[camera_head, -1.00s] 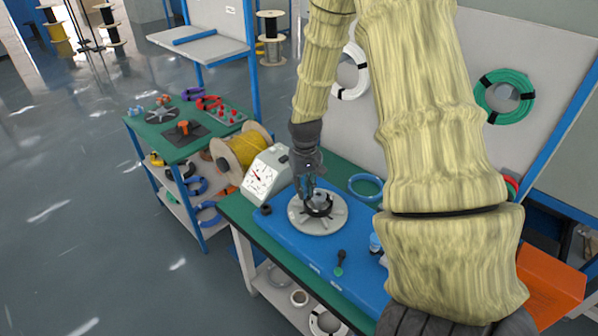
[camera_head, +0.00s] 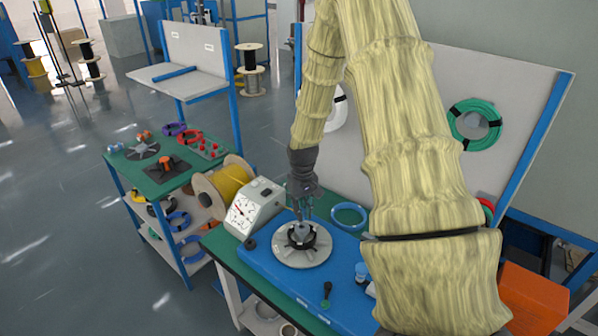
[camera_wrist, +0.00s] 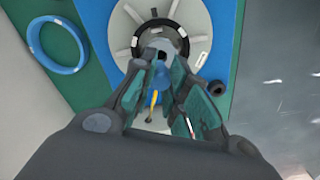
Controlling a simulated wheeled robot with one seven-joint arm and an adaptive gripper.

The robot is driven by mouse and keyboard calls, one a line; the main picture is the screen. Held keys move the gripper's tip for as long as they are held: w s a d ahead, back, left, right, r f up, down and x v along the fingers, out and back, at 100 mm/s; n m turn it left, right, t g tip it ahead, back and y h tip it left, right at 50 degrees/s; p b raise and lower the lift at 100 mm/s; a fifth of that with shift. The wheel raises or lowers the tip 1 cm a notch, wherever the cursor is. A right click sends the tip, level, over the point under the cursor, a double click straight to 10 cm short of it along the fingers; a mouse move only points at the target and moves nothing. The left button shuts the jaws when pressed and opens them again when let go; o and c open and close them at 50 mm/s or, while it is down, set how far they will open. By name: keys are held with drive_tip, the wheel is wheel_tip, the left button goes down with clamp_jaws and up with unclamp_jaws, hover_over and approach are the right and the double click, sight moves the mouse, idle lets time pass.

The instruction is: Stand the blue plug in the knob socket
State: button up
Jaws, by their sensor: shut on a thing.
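A pale grey round disc (camera_head: 278,250) on the blue mat carries a black ring (camera_head: 320,245) with a grey knob socket (camera_head: 303,235) in its middle. In the wrist view the socket (camera_wrist: 168,44) shows its dark opening just beyond my fingertips. My gripper (camera_head: 304,212) points down over it. It is shut on the blue plug (camera_wrist: 160,76), which shows between the fingers in the wrist view with a yellow part below it. The plug's far end is close to the socket. I cannot tell whether they touch, and the plug is hidden in the head view.
On the bench are a dial gauge box (camera_head: 250,207), a blue cable ring (camera_head: 349,215), a green-tipped dark tool (camera_head: 327,294) and a small black knob (camera_head: 250,244). A wire spool (camera_head: 215,192) stands left of the gauge. The front of the blue mat is mostly clear.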

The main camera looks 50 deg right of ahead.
drive_tip(key=shift+f, duration=0.15)
idle(0.5)
drive_tip(key=shift+f+b, duration=0.85)
drive_tip(key=shift+f, duration=1)
drive_tip(key=shift+f, duration=0.4)
idle(0.4)
drive_tip(key=o, duration=0.9)
drive_tip(key=shift+r+p, duration=3.05)
drive_tip(key=shift+r, duration=1)
